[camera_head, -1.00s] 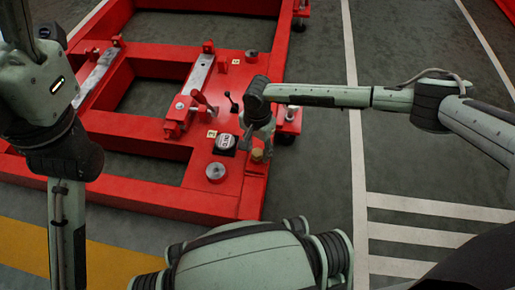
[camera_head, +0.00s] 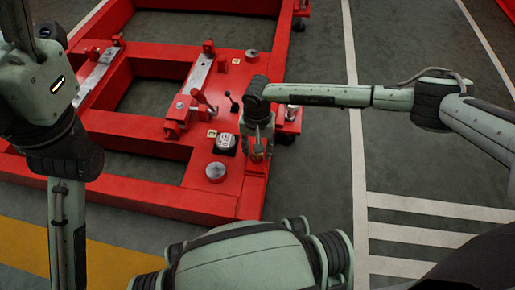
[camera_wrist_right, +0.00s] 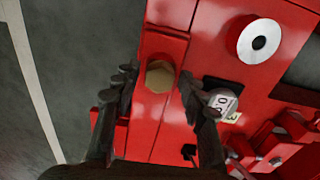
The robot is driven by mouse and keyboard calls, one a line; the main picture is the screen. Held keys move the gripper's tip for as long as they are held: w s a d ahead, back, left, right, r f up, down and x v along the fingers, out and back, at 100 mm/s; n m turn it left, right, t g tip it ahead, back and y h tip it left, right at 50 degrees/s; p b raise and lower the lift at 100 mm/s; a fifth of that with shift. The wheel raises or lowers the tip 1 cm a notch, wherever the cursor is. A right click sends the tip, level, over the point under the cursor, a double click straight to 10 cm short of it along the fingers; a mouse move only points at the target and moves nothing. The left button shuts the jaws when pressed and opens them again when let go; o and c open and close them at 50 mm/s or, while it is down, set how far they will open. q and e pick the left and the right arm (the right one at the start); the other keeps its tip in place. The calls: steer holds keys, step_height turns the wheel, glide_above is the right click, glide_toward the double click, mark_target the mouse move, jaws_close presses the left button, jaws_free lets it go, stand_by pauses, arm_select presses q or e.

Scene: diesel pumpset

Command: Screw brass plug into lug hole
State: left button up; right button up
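The brass plug (camera_wrist_right: 160,76) shows as a round tan-gold top at the red lug (camera_wrist_right: 160,45) in the right wrist view. In the head view the plug (camera_head: 258,153) is partly hidden between the fingers, near the red frame's right front corner. How deep it sits in the lug hole cannot be seen. My right gripper (camera_head: 257,157) points down over it. In the right wrist view this gripper (camera_wrist_right: 157,88) is open, one dark finger on each side of the plug, with gaps showing. My left arm stands at the left of the head view, its gripper out of sight.
A gauge with a white face (camera_head: 225,143) stands close left of the right gripper. A round metal-topped red boss (camera_head: 215,172) is in front of it. Grey floor (camera_head: 320,190) is clear to the right of the red frame (camera_head: 140,195).

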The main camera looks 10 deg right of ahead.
jaws_close()
stand_by(0.5)
